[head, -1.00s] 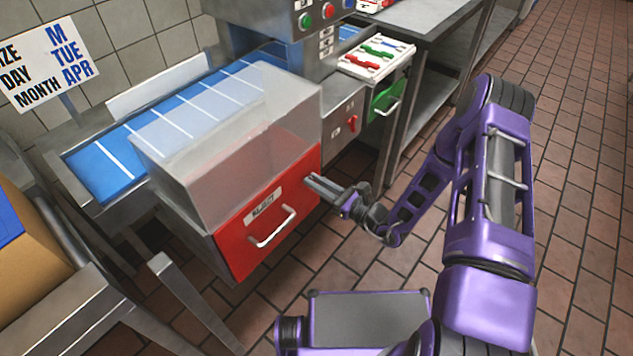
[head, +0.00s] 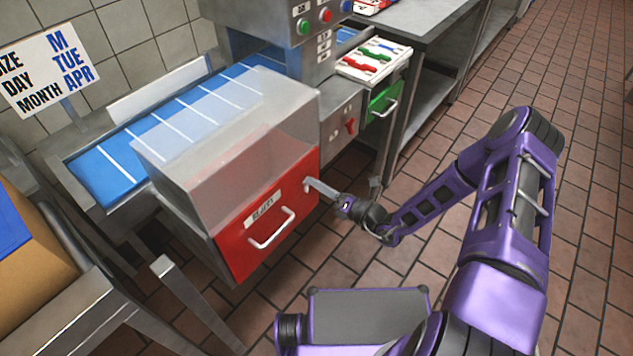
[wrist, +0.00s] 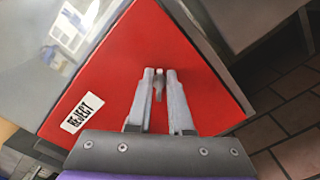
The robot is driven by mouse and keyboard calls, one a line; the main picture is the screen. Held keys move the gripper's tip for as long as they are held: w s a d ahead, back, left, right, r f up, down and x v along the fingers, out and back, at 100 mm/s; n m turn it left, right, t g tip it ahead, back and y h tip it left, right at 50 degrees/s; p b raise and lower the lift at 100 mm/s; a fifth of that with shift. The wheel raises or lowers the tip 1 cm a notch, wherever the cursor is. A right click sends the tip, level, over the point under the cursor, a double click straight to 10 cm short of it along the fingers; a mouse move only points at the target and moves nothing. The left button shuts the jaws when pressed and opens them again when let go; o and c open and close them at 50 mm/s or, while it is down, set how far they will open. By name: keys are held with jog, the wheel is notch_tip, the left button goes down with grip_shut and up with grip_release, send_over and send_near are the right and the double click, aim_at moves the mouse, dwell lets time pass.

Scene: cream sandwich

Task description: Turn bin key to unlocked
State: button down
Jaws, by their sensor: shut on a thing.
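The red reject bin front (head: 283,205) has a white REJECT label and a pale handle, and shows in the wrist view (wrist: 165,40). The small grey bin key (wrist: 158,86) stands out from the red panel, between my fingertips. My gripper (wrist: 159,75) is shut on the key. In the head view my gripper (head: 309,184) reaches the upper right part of the red front from the right, fingers lined up almost one behind the other. The key is hidden there by the fingers. The lock's markings cannot be made out.
A clear cover (head: 225,125) sits above the bin, beside the blue conveyor belt (head: 150,135). A grey panel with a red switch (head: 350,126) and a green drawer (head: 384,103) stand to the right. Tiled floor (head: 560,200) is open at right.

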jog(key=shift+f+m+p, duration=0.25)
jog(key=shift+m, duration=1.7)
jog(key=shift+f+m+p, duration=0.2)
jog(key=shift+m, duration=1.75)
jog(key=c, duration=1)
grip_release()
jog(key=shift+m, duration=0.3)
